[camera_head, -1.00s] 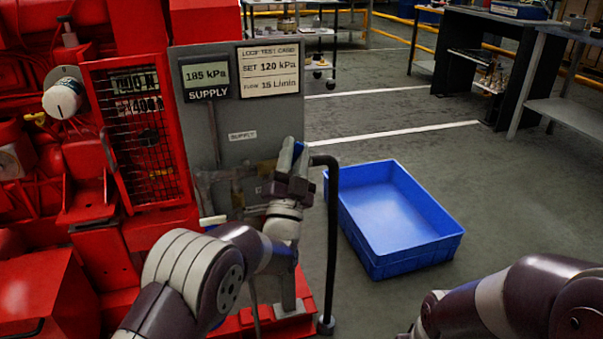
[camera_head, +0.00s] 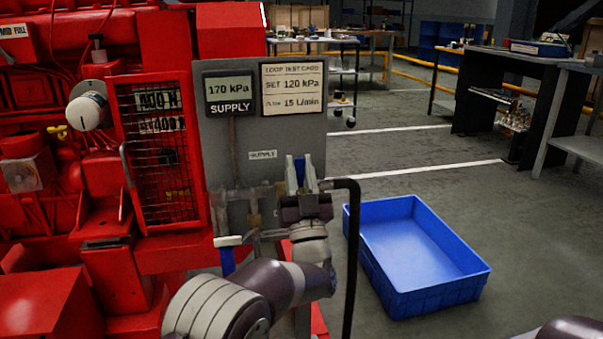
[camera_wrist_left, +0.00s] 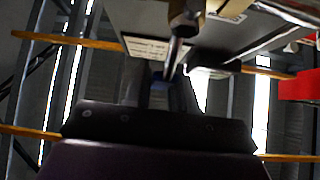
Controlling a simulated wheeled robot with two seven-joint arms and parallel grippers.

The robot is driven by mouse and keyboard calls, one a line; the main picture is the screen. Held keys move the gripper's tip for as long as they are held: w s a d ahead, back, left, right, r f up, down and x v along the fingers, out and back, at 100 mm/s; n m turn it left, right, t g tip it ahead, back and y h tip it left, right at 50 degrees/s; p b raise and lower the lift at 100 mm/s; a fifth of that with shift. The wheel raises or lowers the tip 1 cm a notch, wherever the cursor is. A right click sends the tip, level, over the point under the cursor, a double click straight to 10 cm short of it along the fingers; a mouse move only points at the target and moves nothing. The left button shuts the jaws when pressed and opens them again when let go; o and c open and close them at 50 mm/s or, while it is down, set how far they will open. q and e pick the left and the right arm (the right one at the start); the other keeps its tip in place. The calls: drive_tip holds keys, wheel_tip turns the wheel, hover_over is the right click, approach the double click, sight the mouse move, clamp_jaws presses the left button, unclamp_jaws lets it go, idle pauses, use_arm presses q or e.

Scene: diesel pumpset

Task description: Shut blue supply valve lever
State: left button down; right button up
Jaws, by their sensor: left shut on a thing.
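The blue supply valve lever (camera_head: 299,170) stands roughly upright in front of the grey panel (camera_head: 228,155), below and right of the SUPPLY label (camera_head: 262,155). My left gripper (camera_head: 301,178) is shut on the lever, with the fingers pointing up on either side of it. In the left wrist view the fingers (camera_wrist_left: 165,95) point at a dark pipe fitting (camera_wrist_left: 180,40); the lever is dim there. The supply display (camera_head: 230,95) reads 170 kPa. My right gripper is out of view; only a bit of my right arm shows at the lower right.
A card (camera_head: 293,88) on the panel gives SET 120 kPa. A black bent rail (camera_head: 350,250) stands just right of my left gripper. A blue crate (camera_head: 425,285) lies on the floor. Red machinery (camera_head: 60,230) fills the left. A white-ended handle (camera_head: 228,241) sits low on the panel.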

use_arm(q)
drive_tip(key=shift+f, duration=0.15)
drive_tip(key=c, duration=1)
unclamp_jaws()
drive_tip(key=shift+s, duration=0.2)
drive_tip(key=p+v, duration=0.4)
drive_tip(key=v, duration=0.8)
drive_tip(key=shift+f, duration=0.2)
